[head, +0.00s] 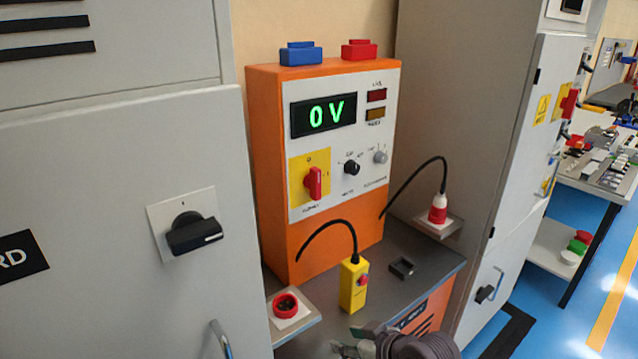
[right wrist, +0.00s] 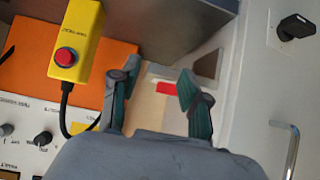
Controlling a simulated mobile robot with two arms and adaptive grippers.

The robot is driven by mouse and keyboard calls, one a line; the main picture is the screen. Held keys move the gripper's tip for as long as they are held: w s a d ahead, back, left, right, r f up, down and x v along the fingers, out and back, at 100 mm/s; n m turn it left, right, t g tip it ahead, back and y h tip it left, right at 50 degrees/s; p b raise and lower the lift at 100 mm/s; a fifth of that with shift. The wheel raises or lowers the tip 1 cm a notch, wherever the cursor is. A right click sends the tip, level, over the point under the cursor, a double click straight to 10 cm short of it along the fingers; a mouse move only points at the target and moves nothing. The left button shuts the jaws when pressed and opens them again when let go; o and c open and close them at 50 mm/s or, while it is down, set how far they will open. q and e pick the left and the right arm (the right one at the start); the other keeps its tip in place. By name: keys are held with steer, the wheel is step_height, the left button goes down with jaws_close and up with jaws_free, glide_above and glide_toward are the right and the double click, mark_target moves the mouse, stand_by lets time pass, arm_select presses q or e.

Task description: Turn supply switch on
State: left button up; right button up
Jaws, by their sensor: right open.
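The red supply switch (head: 313,183) is a rotary knob on a yellow plate on the front of an orange unit (head: 265,170). Its handle stands roughly upright. The green display (head: 323,115) above it reads 0 V. My right gripper (head: 357,341) is at the bottom of the head view, below and in front of the unit, well apart from the switch. In the right wrist view its fingers (right wrist: 156,88) are spread with nothing held between them. The switch cannot be made out in that view. My left gripper is not in view.
A yellow pendant (head: 353,285) with a red button and black cable stands between my right gripper and the unit. A red socket (head: 286,305) is to its left, a red plug (head: 438,208) to its right. A grey cabinet with a black handle (head: 193,233) stands at left.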

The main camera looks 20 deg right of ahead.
steer(key=w+d+r+t+y, duration=0.1)
steer(key=w+d+r+t, duration=0.15)
steer(key=w+r, duration=0.7)
steer(key=t+y, duration=0.1)
steer(key=t, duration=0.4)
glide_toward(319, 182)
steer(key=p+x, duration=0.3)
steer(key=x, duration=0.5)
steer(key=shift+w+a+r, duration=0.1)
steer(key=shift+w+r, duration=0.05)
steer(key=shift+w, duration=0.2)
steer(key=shift+w+a, duration=0.25)
steer(key=shift+w, duration=0.35)
steer(key=shift+c, duration=0.2)
jaws_close()
